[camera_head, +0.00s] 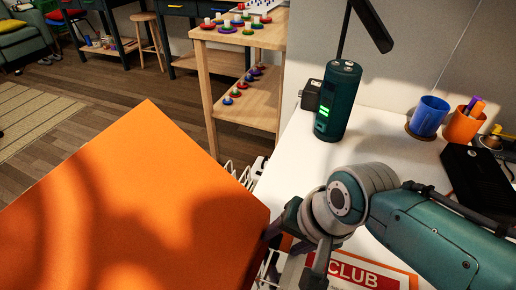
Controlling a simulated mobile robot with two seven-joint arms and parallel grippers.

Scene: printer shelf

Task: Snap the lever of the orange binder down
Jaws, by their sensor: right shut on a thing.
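The orange binder (140,205) is large and close in the lower left of the head view, its flat orange face toward me. Its lever is not visible. My right gripper (277,224) is at the right corner of the binder and is shut on it; the fingertips are partly hidden by the binder. My right arm comes in from the right. My left gripper is not in view.
A white desk (395,147) on the right carries a dark green cylinder (339,100), a blue cup (429,116), an orange cup (462,125) and a black box (480,178). A sign reading CLUB (365,272) lies below my wrist. A wooden shelf (205,95) stands behind.

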